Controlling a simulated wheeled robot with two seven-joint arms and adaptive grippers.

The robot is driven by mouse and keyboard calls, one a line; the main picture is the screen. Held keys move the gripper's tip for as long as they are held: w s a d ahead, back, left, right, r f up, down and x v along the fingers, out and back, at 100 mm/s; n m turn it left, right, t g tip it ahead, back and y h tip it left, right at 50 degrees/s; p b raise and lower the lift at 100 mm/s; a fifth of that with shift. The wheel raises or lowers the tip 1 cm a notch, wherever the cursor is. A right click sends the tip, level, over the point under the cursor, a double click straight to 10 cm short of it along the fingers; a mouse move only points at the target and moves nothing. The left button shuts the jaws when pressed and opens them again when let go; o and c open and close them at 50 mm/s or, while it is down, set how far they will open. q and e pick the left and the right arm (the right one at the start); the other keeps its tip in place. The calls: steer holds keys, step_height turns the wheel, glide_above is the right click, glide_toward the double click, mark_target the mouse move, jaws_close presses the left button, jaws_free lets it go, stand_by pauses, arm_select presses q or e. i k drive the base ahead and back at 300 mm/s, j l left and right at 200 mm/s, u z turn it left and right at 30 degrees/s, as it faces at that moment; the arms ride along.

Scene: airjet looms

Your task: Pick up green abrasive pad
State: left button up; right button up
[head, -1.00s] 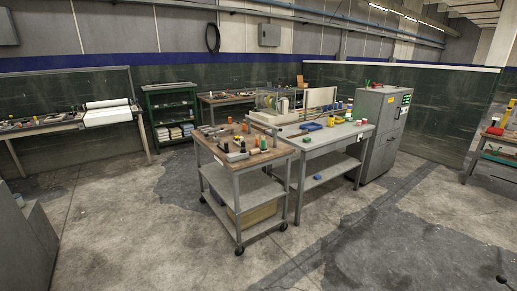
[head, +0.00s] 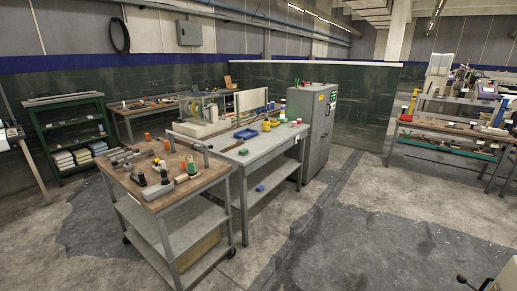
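A small flat green piece (head: 243,151), which looks like the green abrasive pad, lies near the front left corner of the grey worktable (head: 268,144). It is too small for me to make out its texture.
A wheeled cart (head: 150,203) with a wooden top full of tools and bottles stands left of the worktable. A blue item (head: 260,188) shows on the table's lower shelf. A grey cabinet (head: 312,128) stands behind right. The concrete floor (head: 345,235) in front is open.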

mark_target(243, 152)
steer(key=i+z, duration=0.5)
steer(key=i, duration=0.2)
steer(key=i+u, duration=0.15)
steer(key=i, duration=0.15)
steer(key=i+l+u, duration=0.15)
steer(key=i, duration=0.2)
steer(key=i+l+u, duration=0.15)
steer(key=i+u, duration=0.15)
steer(key=u, duration=0.15)
steer(key=i+l+u, duration=0.25)
steer(key=u, duration=0.2)
steer(key=i+l+u, duration=0.2)
steer(key=u, duration=0.2)
steer(key=i+l+u, duration=0.15)
steer(key=l+u, duration=0.3)
steer(key=i+l+u, duration=0.15)
steer(key=l+u, duration=0.15)
steer(key=l, duration=0.25)
steer(key=l+u, duration=0.35)
steer(key=l, duration=0.2)
steer(key=i, duration=0.05)
